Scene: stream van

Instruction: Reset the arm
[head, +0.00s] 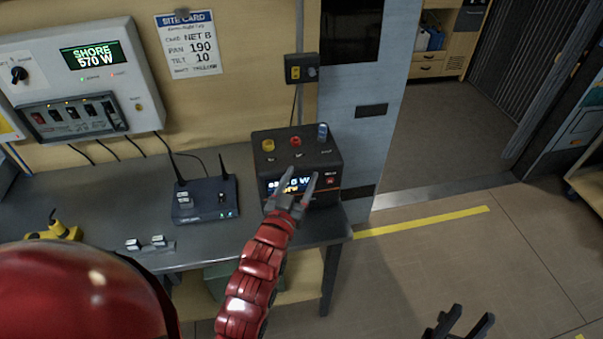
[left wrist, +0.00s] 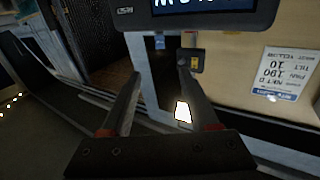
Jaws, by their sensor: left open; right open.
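My left gripper (head: 301,180) is open, its fingers pointing at the front of a black control box (head: 326,160) on the grey bench. The box has a lit display, a small red button and yellow, red and blue knobs on top. The fingers overlap the display in the head view; I cannot tell whether they touch it. In the left wrist view, the picture is upside down and the open fingers of my left gripper (left wrist: 157,82) have nothing between them. My right gripper (head: 455,322) is open and empty, low over the floor at the bottom right.
A black router (head: 206,200) with two antennas stands left of the box on the bench (head: 170,262). A power panel (head: 85,80) and a site card (head: 188,43) hang on the wall. A blue-grey door panel (head: 362,100) stands behind the box.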

